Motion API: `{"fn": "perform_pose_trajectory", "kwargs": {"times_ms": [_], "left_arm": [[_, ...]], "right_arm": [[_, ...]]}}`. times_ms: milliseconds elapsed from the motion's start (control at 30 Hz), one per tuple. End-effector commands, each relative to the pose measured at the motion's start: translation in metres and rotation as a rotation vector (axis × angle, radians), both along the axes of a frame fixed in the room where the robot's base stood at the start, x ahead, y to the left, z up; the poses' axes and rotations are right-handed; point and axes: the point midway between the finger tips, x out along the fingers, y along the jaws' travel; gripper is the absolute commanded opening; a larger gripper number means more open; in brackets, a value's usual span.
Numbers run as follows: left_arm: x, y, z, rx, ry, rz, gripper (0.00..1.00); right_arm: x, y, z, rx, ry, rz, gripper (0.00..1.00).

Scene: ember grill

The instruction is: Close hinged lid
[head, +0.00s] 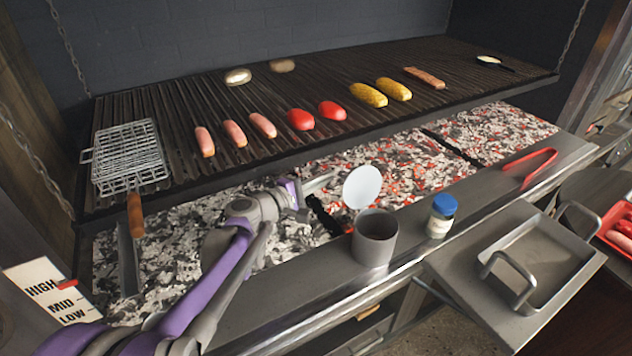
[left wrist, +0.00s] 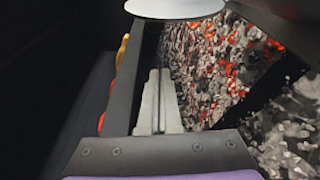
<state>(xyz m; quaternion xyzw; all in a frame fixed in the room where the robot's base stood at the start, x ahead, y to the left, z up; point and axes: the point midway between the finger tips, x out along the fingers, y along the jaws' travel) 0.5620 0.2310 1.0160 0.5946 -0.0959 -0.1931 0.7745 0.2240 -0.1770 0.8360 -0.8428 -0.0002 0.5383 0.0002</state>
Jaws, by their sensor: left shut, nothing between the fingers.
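A grey metal canister (head: 375,240) stands upright on the steel front ledge, with its mouth uncovered. Its round pale lid (head: 362,187) stands raised above the back rim, open. The lid also shows at the top of the left wrist view (left wrist: 176,8), beyond the fingertips. My left gripper (head: 328,180) is shut and empty, just left of the lid and over the coals. In the left wrist view its fingers (left wrist: 160,85) lie together. I cannot tell whether they touch the lid. The hinge is too small to make out. My right gripper is in neither view.
A jar with a blue cap (head: 441,216) stands right of the canister, and red tongs (head: 530,165) lie farther right. A steel tray (head: 540,262) sits at front right. Glowing coals (head: 390,170) lie behind the ledge, under the food-laden grill grate (head: 230,165).

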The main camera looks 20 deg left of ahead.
Motion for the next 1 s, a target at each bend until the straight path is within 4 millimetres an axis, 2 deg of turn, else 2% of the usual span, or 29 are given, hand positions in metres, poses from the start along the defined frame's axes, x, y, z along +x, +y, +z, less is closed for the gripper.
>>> {"fn": "perform_pose_trajectory", "kwargs": {"times_ms": [33, 233, 300, 500, 1000], "left_arm": [[0.011, -0.006, -0.001, -0.001, 0.0, -0.005, 0.0], [0.048, -0.024, -0.004, 0.0, 0.0, -0.004, 0.0], [0.035, -0.032, 0.001, 0.0, 0.0, -0.002, 0.0], [0.021, -0.046, 0.007, 0.001, -0.001, -0.001, 0.0], [0.018, -0.049, 0.008, 0.003, -0.003, -0.001, 0.0]], "right_arm": [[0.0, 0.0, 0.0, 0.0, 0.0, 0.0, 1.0], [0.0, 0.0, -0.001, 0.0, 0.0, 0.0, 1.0], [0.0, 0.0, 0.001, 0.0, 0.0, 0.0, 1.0], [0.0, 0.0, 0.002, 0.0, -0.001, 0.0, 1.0], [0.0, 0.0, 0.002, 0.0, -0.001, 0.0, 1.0]]}}
